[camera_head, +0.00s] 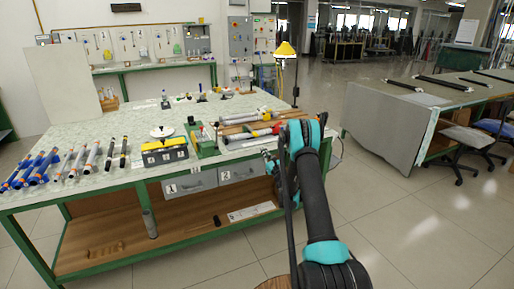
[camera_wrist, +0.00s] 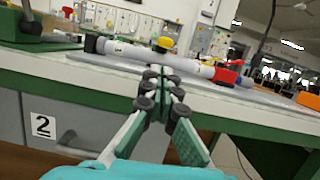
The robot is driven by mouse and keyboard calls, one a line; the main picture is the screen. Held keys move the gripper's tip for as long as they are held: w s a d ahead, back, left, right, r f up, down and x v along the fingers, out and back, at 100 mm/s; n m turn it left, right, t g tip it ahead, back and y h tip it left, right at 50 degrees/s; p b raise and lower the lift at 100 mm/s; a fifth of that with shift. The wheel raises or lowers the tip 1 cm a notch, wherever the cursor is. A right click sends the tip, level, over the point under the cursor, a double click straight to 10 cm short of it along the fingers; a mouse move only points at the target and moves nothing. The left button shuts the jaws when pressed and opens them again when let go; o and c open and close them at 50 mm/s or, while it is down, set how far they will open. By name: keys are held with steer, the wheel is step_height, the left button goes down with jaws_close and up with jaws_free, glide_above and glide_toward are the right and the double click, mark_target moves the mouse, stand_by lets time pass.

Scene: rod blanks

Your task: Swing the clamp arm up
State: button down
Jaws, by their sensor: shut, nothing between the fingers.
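My gripper (camera_wrist: 155,74) is shut and empty in the wrist view. Its fingertips are at the bench's front edge, just in front of a grey-white rod (camera_wrist: 135,52) as seen in that view. In the head view my gripper (camera_head: 269,162) is small, partly hidden by my arm, at the bench's front right. A red clamp-like part (camera_wrist: 226,76) shows by the rod's right end, with a yellow knob (camera_wrist: 165,44) behind the rod. A green fixture (camera_head: 204,143) stands on the bench left of the rods. I cannot tell which part is the clamp arm or its angle.
The bench (camera_head: 120,186) has a green frame and two grey drawers below its top; drawer 2 (camera_wrist: 70,128) is close to my gripper. A yellow-black box (camera_head: 165,153) and several rods (camera_head: 85,159) lie to the left. Open floor separates the grey table (camera_head: 390,125) at right.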

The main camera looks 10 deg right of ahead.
mark_target(257, 147)
steer(key=shift+s+d+f+m, duration=0.15)
steer(key=shift+s+f+m, duration=0.15)
steer(key=shift+f, duration=0.1)
steer(key=x, duration=1)
steer(key=shift+d, duration=0.1)
steer(key=shift+r, duration=0.2)
